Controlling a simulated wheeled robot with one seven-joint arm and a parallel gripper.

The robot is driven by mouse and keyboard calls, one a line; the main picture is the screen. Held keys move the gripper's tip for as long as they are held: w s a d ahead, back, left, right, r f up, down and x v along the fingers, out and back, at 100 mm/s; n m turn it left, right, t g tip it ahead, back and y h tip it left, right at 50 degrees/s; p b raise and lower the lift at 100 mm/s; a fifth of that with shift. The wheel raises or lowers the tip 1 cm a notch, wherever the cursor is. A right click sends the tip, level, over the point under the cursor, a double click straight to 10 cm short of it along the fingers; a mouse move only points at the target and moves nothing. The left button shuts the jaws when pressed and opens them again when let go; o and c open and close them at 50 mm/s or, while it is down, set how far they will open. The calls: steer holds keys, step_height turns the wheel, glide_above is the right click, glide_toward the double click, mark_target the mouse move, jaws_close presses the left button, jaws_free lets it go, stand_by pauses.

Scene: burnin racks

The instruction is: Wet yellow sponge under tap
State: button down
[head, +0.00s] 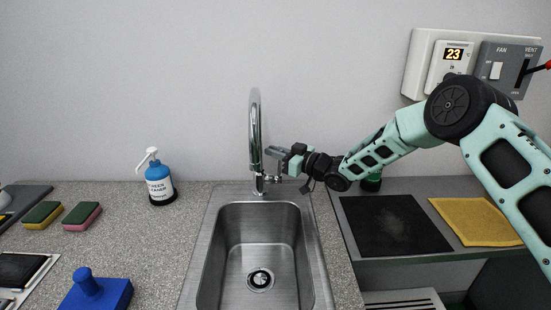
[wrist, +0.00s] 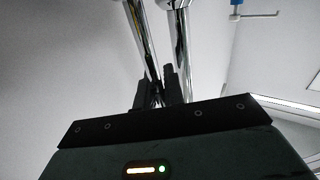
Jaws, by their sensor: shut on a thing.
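The yellow sponge (head: 42,216), with a green top, lies flat on the counter at the far left in the head view. The chrome tap (head: 254,130) stands upright behind the steel sink (head: 210,270). My gripper (head: 271,163) is at the right side of the tap, well away from the sponge. In the wrist view my gripper (wrist: 157,90) has its dark fingers close together around a thin chrome part of the tap (wrist: 179,45). It is shut on that part; which part is hard to tell. No water stream shows, and the sink looks empty.
A pink sponge (head: 82,216) with a green top lies beside the yellow one. A black mat (head: 393,225) and yellow cloth (head: 475,221) lie right.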

steer(key=shift+s+f+b, duration=0.15)
steer(key=shift+f+b, duration=0.1)
steer(key=shift+b, duration=0.15)
steer(key=shift+s+r+n, duration=0.15)
steer(key=shift+r+n, duration=0.1)
steer(key=shift+n, duration=0.05)
steer(key=c, duration=1.8)
jaws_free()
steer(key=shift+d, duration=0.15)
steer(key=b+v, duration=0.1)
steer(key=v, duration=0.4)
steer(key=b+v, duration=0.1)
steer(key=v, duration=0.5)
steer(key=b+v, duration=0.1)
steer(key=v, duration=0.5)
steer(key=shift+s+f, duration=0.1)
steer(key=shift+f, duration=0.3)
